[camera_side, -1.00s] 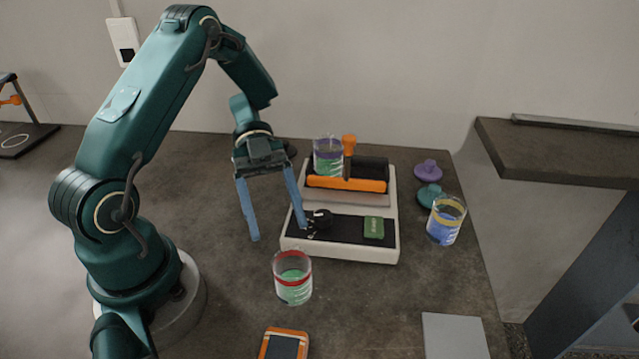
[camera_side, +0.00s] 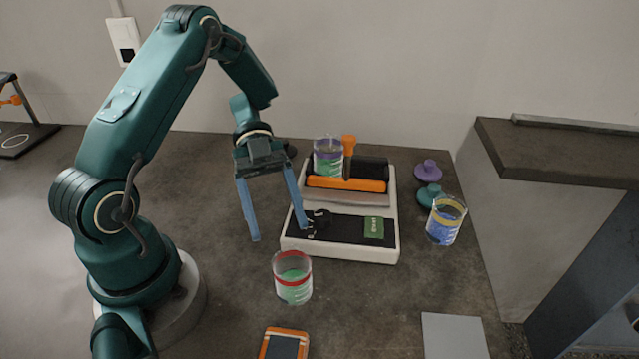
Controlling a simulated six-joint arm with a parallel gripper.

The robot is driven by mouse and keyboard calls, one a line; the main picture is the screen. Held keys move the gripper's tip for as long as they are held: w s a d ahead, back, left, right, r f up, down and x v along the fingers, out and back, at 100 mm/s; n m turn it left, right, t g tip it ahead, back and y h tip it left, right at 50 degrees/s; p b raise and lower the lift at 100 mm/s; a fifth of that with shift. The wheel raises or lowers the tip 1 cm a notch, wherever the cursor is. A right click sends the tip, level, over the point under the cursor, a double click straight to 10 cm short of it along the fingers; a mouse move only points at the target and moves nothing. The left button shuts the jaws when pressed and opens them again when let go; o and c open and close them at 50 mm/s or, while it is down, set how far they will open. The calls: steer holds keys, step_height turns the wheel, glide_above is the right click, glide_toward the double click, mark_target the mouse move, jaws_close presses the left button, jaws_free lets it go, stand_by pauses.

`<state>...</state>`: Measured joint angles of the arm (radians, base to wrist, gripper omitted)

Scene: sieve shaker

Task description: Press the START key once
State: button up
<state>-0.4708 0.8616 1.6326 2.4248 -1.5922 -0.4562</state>
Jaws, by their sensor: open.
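The sieve shaker (camera_side: 391,215) is a pale machine with a black front panel, in the middle of the side view. A green key (camera_side: 374,227), with lettering too small to read surely, sits at the right of that panel. A black knob (camera_side: 321,219) sits at the panel's left. My gripper (camera_side: 280,231) is open and empty, its two blue fingers pointing down. Its right finger is over or beside the panel's left end by the knob; I cannot tell whether it touches. The left finger is left of the machine. The gripper is well left of the green key.
A jar (camera_side: 328,160) stands at the orange roller (camera_side: 346,184) at the machine's back. A red-rimmed jar (camera_side: 292,281) stands in front, a yellow-rimmed jar (camera_side: 445,222) at right. Purple (camera_side: 428,169) and teal (camera_side: 430,195) lids lie behind it. A raised shelf (camera_side: 560,155) is at far right.

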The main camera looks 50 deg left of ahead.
jaws_close()
stand_by(1.6)
